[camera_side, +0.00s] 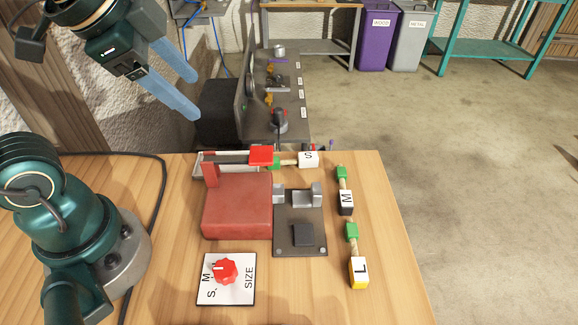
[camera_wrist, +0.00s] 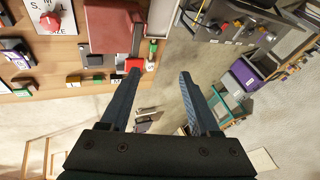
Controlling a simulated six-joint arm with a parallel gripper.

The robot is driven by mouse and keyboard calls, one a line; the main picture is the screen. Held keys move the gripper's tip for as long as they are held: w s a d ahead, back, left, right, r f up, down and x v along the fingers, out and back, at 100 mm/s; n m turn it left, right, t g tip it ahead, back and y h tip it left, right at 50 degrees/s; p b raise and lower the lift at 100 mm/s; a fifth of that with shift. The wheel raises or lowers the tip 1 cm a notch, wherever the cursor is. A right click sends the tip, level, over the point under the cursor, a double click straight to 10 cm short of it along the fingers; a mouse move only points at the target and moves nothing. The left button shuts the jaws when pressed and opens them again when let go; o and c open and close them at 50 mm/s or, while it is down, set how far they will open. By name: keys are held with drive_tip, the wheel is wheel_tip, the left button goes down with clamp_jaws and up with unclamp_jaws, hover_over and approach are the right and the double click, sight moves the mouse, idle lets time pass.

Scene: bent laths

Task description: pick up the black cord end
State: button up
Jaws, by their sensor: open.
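A short tan cord piece lies at the right of the table in the side view, with a green block at its far end and a black end (camera_side: 346,203) marked M at its near end. It lies between a white-ended piece marked S (camera_side: 308,159) and a yellow-ended piece marked L (camera_side: 358,272). My gripper (camera_side: 192,96) is open and empty, high at the upper left, well apart from the black end. In the wrist view my gripper's blue fingers (camera_wrist: 159,75) are spread with nothing between them. I cannot surely tell the black end there.
A red block (camera_side: 237,207) with a raised red arm stands mid-table beside a dark fixture plate (camera_side: 302,239). A red SIZE knob (camera_side: 225,270) sits in front. A black cable (camera_side: 163,190) lies near my base. A dark machine bench (camera_side: 275,130) stands behind.

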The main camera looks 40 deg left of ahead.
drive_tip(key=w+d+r+m, duration=0.2)
drive_tip(key=w+d+m, duration=0.1)
drive_tip(key=w+m, duration=0.5)
drive_tip(key=m+g+y, duration=0.2)
drive_tip(key=m+g, duration=0.1)
drive_tip(key=m, duration=0.9)
hover_over(346, 196)
drive_tip(key=s+d, duration=0.2)
drive_tip(key=f, duration=1.7)
drive_tip(key=shift+w+a+f, duration=0.15)
drive_tip(key=shift+a+f, duration=0.05)
drive_tip(key=shift+f, duration=0.15)
drive_tip(key=shift+x, duration=2.3)
drive_tip(key=shift+w+r, duration=0.1)
clamp_jaws()
